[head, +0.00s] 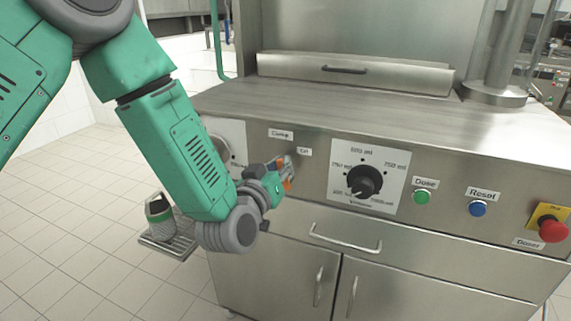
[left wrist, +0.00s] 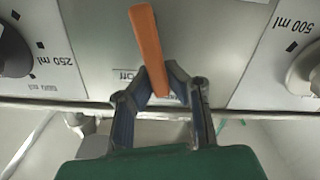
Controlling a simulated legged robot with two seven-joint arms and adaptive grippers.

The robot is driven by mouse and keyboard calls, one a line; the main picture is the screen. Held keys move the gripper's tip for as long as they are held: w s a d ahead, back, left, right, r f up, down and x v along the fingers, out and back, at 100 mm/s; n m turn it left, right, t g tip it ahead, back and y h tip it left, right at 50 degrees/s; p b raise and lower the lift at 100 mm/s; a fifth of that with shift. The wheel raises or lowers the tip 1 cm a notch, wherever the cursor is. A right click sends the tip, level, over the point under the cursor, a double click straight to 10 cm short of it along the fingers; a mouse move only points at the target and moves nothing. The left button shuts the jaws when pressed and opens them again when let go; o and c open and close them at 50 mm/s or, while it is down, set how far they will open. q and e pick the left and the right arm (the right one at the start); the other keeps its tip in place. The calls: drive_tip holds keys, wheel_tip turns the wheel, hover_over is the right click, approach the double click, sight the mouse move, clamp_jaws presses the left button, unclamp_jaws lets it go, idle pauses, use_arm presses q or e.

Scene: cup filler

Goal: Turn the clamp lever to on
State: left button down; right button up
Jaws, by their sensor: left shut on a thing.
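The clamp lever is an orange bar in the left wrist view (left wrist: 146,45). Its lower end sits between the fingertips of my left gripper (left wrist: 158,84), which is shut on it. An "Off" label shows just left of the lever there. There the gripper hides most of the lever. My right gripper is not in view.
Right of the lever are a black dial (head: 364,181), a green button (head: 422,197), a blue button (head: 478,208) and a red emergency knob (head: 553,231). A drawer handle (head: 345,241) protrudes below. A cup (head: 158,208) stands on a small tray (head: 172,245) at left.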

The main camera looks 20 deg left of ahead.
use_arm(q)
drive_tip(key=a+f+n+b, duration=0.3)
drive_tip(key=f+n, duration=0.2)
drive_tip(key=n, duration=0.9)
drive_tip(key=shift+a+n, duration=0.3)
drive_tip(key=shift+n, duration=0.1)
drive_tip(key=shift+f, duration=0.1)
drive_tip(key=c, duration=1.5)
unclamp_jaws()
drive_tip(key=shift+c, duration=0.2)
drive_tip(key=shift+a, duration=0.1)
drive_tip(key=s+a, duration=0.1)
drive_tip(key=s, duration=1)
drive_tip(key=shift+s, duration=0.4)
